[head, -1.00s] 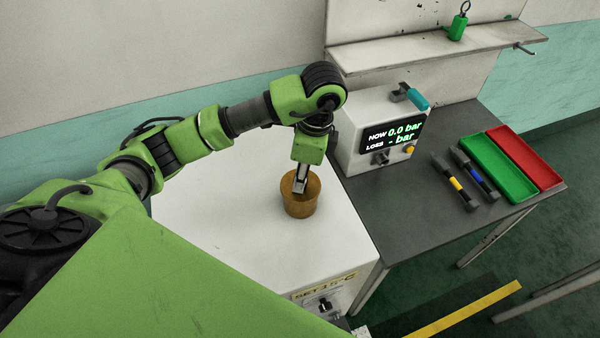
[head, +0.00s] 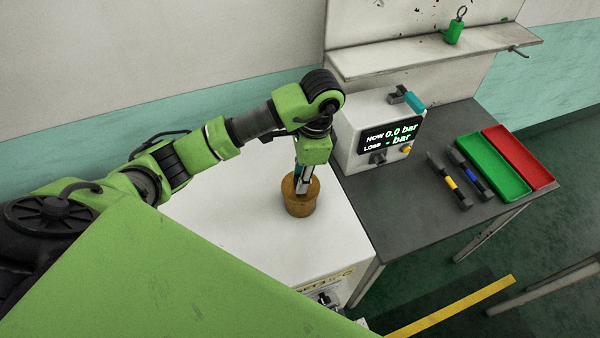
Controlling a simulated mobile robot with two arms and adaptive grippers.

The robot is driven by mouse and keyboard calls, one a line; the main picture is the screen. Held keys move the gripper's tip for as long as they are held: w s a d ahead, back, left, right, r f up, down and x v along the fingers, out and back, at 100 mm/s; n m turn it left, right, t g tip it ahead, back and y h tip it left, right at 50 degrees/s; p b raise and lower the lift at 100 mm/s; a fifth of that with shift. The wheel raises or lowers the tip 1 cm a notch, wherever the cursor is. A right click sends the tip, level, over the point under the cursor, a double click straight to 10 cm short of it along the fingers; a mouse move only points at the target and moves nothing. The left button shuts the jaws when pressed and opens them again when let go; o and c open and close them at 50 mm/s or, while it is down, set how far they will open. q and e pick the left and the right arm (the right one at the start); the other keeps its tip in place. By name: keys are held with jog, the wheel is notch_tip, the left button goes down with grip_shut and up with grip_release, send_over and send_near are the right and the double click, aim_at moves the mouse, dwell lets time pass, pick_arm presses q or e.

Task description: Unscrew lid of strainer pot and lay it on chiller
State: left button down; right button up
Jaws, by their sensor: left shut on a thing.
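The strainer pot (head: 301,209) is a small brown-orange tub standing upright on the white top of the chiller (head: 225,225). Its lid (head: 313,188) is the same brown and sits at the top of the pot. My left gripper (head: 302,190) points down over the pot and is shut on the middle of the lid. The fingers hide the part they hold, and I cannot tell how far the lid is turned. My right gripper is not in view.
The chiller top is clear around the pot. A shelf (head: 440,50) hangs behind.

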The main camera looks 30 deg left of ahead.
pick_arm(q)
jog(key=shift+s+d+f, duration=0.2)
jog(key=shift+s+f, duration=0.1)
jog(key=shift+f, duration=0.15)
jog(key=c, duration=1.7)
grip_release()
jog(key=shift+w, duration=0.1)
jog(key=shift+w+a+r, duration=0.1)
